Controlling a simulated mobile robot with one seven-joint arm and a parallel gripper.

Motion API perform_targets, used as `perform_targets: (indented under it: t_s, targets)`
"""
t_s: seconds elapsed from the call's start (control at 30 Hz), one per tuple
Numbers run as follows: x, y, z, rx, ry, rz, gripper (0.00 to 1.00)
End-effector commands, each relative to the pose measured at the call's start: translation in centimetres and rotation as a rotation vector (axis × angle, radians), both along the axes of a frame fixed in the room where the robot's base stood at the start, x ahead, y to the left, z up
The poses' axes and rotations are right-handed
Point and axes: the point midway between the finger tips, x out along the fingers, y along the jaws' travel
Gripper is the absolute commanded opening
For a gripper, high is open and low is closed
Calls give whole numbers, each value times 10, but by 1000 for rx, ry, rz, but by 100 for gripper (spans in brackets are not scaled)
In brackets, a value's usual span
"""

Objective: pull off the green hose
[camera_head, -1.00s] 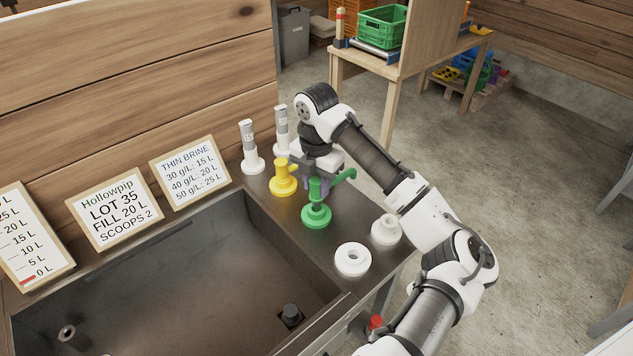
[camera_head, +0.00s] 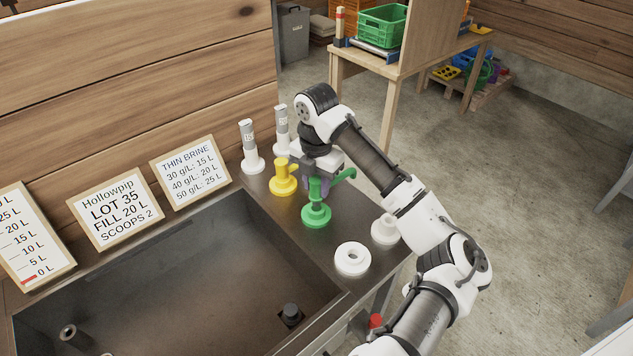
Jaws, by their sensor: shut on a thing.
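The green hose (camera_head: 343,175) ends in a green upright fitting that stands over a round green base (camera_head: 316,215) on the dark ledge beside the basin. My gripper (camera_head: 319,184) is at the upper part of the green fitting, pointing down, and is shut on the green hose. Its fingers are partly hidden behind the green part. I cannot tell whether the hose end is still seated on the base's stem.
A yellow fitting (camera_head: 283,180) stands close to the left of my gripper. Two white cylinders (camera_head: 249,150) stand behind it.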

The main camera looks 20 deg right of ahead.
Motion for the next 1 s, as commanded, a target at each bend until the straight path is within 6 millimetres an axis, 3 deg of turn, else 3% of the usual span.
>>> perform_targets:
  t_s: [1.0]
  targets:
    - [0,0,-26,1,-1,0,0]
